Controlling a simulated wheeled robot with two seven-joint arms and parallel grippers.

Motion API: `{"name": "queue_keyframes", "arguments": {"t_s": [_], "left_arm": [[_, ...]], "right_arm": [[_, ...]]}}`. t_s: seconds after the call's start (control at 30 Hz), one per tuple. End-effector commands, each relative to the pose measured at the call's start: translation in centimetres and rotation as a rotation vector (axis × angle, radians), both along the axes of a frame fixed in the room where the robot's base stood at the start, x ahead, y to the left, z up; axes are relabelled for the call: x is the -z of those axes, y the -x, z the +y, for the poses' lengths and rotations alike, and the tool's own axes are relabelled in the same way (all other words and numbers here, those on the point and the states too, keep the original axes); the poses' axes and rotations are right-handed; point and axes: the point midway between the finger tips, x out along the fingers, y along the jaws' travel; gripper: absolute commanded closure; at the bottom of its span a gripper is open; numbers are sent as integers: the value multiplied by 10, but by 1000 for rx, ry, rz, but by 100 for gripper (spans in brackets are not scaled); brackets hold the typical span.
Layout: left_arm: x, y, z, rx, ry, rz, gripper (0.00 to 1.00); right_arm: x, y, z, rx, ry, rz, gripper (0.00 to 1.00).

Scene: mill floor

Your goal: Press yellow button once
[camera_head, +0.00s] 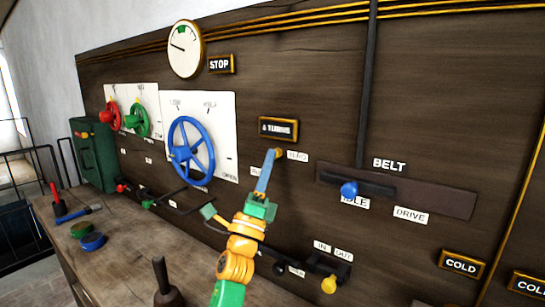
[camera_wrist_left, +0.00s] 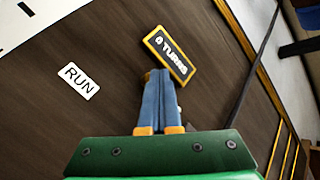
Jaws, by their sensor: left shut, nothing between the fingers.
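My left gripper (camera_head: 273,155) reaches up to the dark wooden panel, its blue fingers shut and empty. A small yellow button (camera_head: 280,152) shows at the fingertips, just below the "TURNS" display (camera_head: 278,129) and left of a white label. The fingers partly cover it, and I cannot tell whether they touch or press it. In the left wrist view, the closed fingers (camera_wrist_left: 160,78) point at the panel just below the yellow-framed display (camera_wrist_left: 168,55); the button is mostly hidden there. A white "RUN" label (camera_wrist_left: 79,81) lies to their left. My right gripper is not in view.
A blue handwheel (camera_head: 192,150) is left of the arm. A blue-knobbed lever (camera_head: 349,189) under "BELT" is to the right. A yellow knob (camera_head: 329,284) sits lower right. A wooden bench (camera_head: 125,245) with loose tools runs below the panel.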

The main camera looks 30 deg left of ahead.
Motion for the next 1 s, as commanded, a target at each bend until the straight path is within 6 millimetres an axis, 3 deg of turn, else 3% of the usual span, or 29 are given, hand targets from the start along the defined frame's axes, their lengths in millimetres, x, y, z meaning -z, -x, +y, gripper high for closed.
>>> {"name": "queue_keyframes", "arguments": {"t_s": [1.0], "left_arm": [[-1, 25, 2, -2, -1, 1, 100]], "right_arm": [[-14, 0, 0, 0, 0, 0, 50]]}}
